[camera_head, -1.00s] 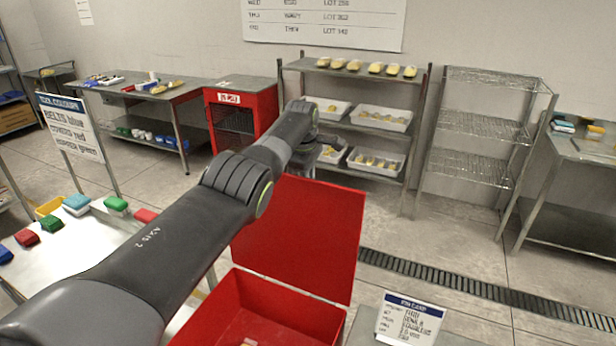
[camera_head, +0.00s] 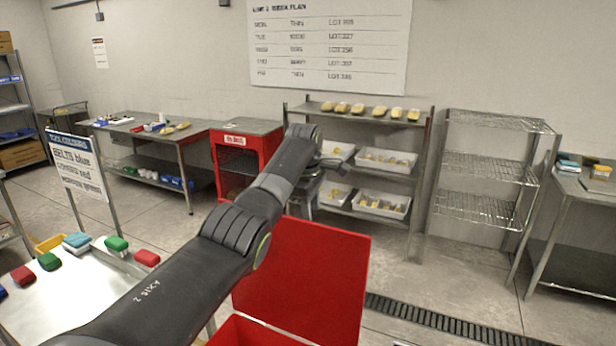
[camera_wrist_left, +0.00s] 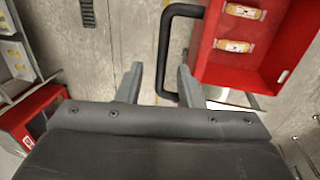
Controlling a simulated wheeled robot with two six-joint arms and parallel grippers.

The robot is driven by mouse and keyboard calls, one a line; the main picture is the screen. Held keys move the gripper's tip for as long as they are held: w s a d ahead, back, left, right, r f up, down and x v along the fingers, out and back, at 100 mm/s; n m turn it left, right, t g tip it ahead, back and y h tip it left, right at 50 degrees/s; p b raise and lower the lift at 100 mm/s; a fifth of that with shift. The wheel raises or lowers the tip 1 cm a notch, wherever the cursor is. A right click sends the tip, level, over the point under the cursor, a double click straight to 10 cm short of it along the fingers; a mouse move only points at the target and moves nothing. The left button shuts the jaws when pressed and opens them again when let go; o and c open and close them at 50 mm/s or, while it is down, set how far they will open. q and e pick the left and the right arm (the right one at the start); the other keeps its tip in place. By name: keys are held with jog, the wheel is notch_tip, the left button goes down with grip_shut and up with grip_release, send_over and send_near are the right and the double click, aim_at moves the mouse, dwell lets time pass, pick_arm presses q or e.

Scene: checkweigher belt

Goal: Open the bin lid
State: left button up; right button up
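The red bin (camera_head: 243,333) is at the bottom of the head view, mostly cut off by the frame edge. Its red lid (camera_head: 310,285) stands raised, tilted up from the bin. The wrist view shows the red bin's inside (camera_wrist_left: 248,55) with two yellowish packs. A black bar handle (camera_wrist_left: 166,50) sticks out beside the bin's left wall. My left gripper (camera_wrist_left: 160,68) is open, its fingers either side of the handle bar in the picture; contact is not visible. In the head view my left gripper (camera_head: 303,192) is mostly hidden behind my arm. My right gripper is not in view.
A white table (camera_head: 60,305) with coloured blocks is at left, beside a sign (camera_head: 78,165). A shelf with trays (camera_head: 365,165), a wire rack (camera_head: 490,170) and a red cabinet (camera_head: 240,150) stand behind. Open floor and a drain grate (camera_head: 440,320) lie at right.

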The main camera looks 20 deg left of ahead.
pick_arm(q)
notch_tip(320, 180, up, 11)
jog(key=s+b, duration=0.2)
jog(key=b, duration=0.1)
jog(key=shift+s+r, duration=0.15)
jog(key=shift+s, duration=0.05)
